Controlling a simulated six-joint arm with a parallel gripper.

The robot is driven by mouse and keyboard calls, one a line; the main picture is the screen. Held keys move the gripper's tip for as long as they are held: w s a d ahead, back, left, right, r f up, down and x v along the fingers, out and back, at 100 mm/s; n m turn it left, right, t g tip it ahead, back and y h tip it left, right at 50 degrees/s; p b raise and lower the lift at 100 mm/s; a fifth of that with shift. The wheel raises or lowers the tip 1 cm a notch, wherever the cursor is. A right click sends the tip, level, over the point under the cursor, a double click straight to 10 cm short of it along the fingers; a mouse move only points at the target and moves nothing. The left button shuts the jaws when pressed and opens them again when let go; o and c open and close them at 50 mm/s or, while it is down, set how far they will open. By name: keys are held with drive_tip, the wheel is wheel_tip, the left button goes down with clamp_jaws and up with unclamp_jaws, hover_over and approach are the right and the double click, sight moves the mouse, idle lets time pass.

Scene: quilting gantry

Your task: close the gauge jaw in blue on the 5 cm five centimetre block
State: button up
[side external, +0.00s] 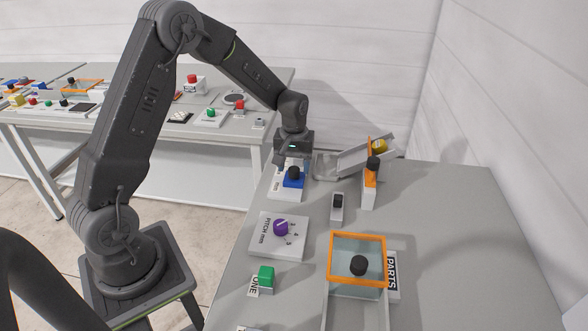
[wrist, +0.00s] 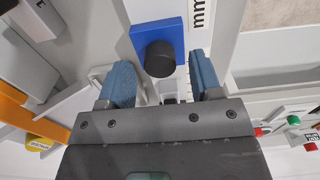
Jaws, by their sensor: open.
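The blue gauge jaw (side external: 293,181) is a blue block with a black knob (side external: 293,172) on top, on a white gauge base (side external: 286,195). My gripper (side external: 284,157) is over the far end of that base, just behind the knob in the picture. In the wrist view the blue jaw (wrist: 142,38) and its knob (wrist: 161,60) lie ahead of my gripper (wrist: 163,68), whose two blue-grey fingers are apart with nothing clearly held. The knob shows in the gap between the fingertips; I cannot tell whether they touch it. I cannot make out the five centimetre block or its marking.
Nearer are a purple dial (side external: 281,228), a green button (side external: 266,275) and an orange-rimmed clear box (side external: 346,238). The right tabletop is clear.

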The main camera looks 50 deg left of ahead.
drive_tip(key=shift+f, duration=0.85)
drive_tip(key=c, duration=0.7)
drive_tip(key=shift+w+a, duration=1.15)
drive_tip(key=o, duration=0.7)
drive_tip(key=shift+r, duration=0.1)
wheel_tip(320, 180, up, 14)
